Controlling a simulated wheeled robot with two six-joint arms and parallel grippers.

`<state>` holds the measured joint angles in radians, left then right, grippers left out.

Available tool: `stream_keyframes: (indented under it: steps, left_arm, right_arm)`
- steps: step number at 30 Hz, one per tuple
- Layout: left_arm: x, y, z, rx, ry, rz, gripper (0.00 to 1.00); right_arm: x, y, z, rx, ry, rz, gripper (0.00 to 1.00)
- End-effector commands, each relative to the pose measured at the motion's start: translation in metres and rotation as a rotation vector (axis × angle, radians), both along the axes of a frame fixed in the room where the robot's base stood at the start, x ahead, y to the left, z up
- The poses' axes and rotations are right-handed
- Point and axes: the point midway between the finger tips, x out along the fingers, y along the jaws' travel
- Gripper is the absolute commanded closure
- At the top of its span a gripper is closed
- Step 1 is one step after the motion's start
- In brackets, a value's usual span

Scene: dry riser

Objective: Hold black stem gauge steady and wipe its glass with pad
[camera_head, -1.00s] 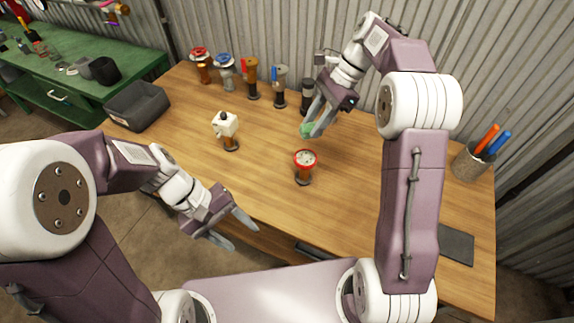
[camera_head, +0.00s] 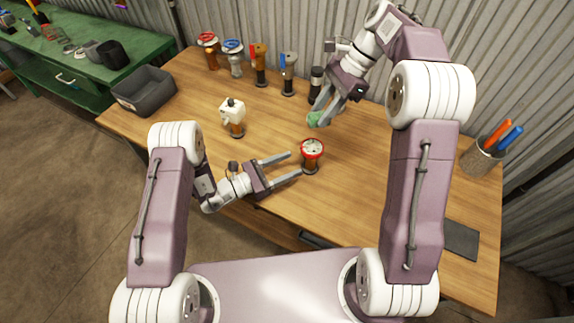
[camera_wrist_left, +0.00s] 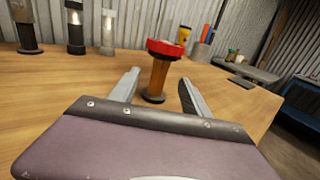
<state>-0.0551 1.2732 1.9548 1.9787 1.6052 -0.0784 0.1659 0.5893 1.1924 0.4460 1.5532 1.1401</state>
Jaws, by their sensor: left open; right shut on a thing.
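A gauge with a red rim and a pale round face (camera_head: 312,149) stands upright on the bench. Its stem looks brown-orange, with a dark foot, and it also shows in the left wrist view (camera_wrist_left: 158,75). My left gripper (camera_head: 295,164) is open and empty, just left of this gauge; in the left wrist view the gauge stands ahead, between the lines of the two fingers (camera_wrist_left: 157,82). My right gripper (camera_head: 323,109) is shut on a green pad (camera_head: 314,119), above the bench behind the gauge. A dark upright fitting (camera_head: 316,86) stands behind the pad.
Several valve fittings (camera_head: 259,66) line the back of the wooden bench. A white-topped fitting (camera_head: 233,112) stands left of the gauge. A grey bin (camera_head: 143,91), a pen cup (camera_head: 478,158) and a dark flat mat (camera_head: 461,240) lie farther out. The bench right of the gauge is clear.

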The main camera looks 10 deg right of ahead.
Motion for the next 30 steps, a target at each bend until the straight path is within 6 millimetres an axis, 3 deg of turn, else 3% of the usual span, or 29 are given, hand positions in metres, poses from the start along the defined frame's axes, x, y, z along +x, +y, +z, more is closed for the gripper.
stream_keyframes:
  steps: [16, 21, 29, 30]
  left_arm:
    - [0.035, -0.098, 0.0, 0.0, -0.003, -0.004, 0.45]
    - [0.04, -0.11, 0.001, 0.001, -0.002, -0.002, 0.45]
    - [0.041, -0.111, 0.001, 0.0, -0.001, -0.001, 0.45]
    - [0.041, -0.111, 0.001, 0.0, -0.001, -0.001, 0.56]
  right_arm:
    - [0.0, 0.0, 0.0, 0.0, 0.0, 0.0, 1.0]
    - [0.0, 0.0, 0.0, 0.0, 0.0, 0.0, 1.0]
    - [0.0, 0.0, 0.0, 0.0, 0.0, 0.0, 1.0]
    - [0.0, 0.0, 0.0, 0.0, 0.0, 0.0, 1.0]
